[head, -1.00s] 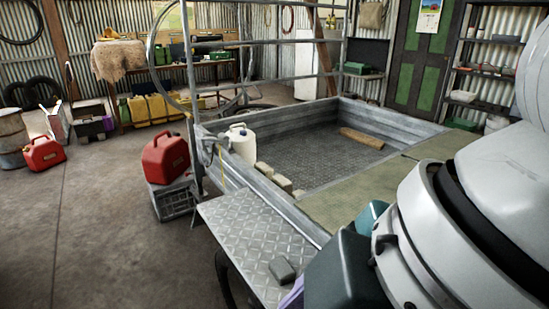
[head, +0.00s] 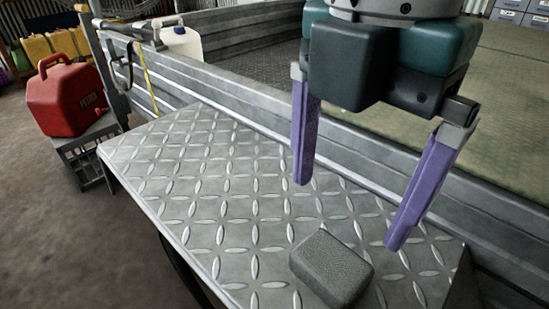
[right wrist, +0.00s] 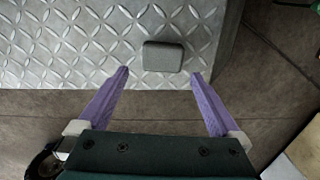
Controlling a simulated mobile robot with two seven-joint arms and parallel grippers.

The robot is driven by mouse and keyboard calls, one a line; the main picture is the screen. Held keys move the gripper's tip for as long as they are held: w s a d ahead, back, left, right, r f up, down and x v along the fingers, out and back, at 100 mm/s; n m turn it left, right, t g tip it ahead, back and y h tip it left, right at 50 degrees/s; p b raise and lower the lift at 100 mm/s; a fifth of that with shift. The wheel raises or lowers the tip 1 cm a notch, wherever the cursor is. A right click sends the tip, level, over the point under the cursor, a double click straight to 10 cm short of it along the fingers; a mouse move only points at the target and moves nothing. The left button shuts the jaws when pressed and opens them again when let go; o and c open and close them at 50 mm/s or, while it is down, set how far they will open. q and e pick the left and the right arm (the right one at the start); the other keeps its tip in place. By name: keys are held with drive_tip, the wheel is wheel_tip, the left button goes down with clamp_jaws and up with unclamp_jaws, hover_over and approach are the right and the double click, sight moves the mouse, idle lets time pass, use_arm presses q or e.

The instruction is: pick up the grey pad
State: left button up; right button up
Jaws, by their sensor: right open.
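The grey pad (head: 331,268) is a small rounded block lying flat on the metal tread-plate ledge, near its front right end. It also shows in the right wrist view (right wrist: 163,56), just beyond and between the fingertips. My right gripper (head: 348,215) has two purple fingers spread wide, with nothing between them. It is above the ledge, apart from the pad. In the right wrist view my right gripper (right wrist: 159,75) is open and lined up across the pad's width. My left gripper is in neither view.
The tread-plate ledge (head: 190,160) is otherwise clear. The trailer's metal side wall (head: 260,105) rises behind it. A red fuel can (head: 72,98) sits on a crate (head: 88,150) at the left, and a white jug (head: 182,42) stands at the back.

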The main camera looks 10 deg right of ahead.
drive_tip(key=b, duration=0.2)
hover_over(332, 259)
wheel_tip(332, 259, down, 4)
drive_tip(key=shift+s+d+f, duration=0.1)
drive_tip(key=shift+s+d, duration=0.05)
use_arm(q)
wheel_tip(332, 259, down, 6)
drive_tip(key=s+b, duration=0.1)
drive_tip(key=b, duration=0.2)
use_arm(e)
wheel_tip(332, 259, down, 6)
drive_tip(key=shift+r, duration=0.25)
drive_tip(key=shift+c, duration=0.5)
drive_tip(key=c, duration=0.9)
use_arm(q)
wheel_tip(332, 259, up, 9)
drive_tip(key=p, duration=0.9)
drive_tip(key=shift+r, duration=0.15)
use_arm(e)
drive_tip(key=shift+o, duration=0.2)
wheel_tip(332, 259, up, 20)
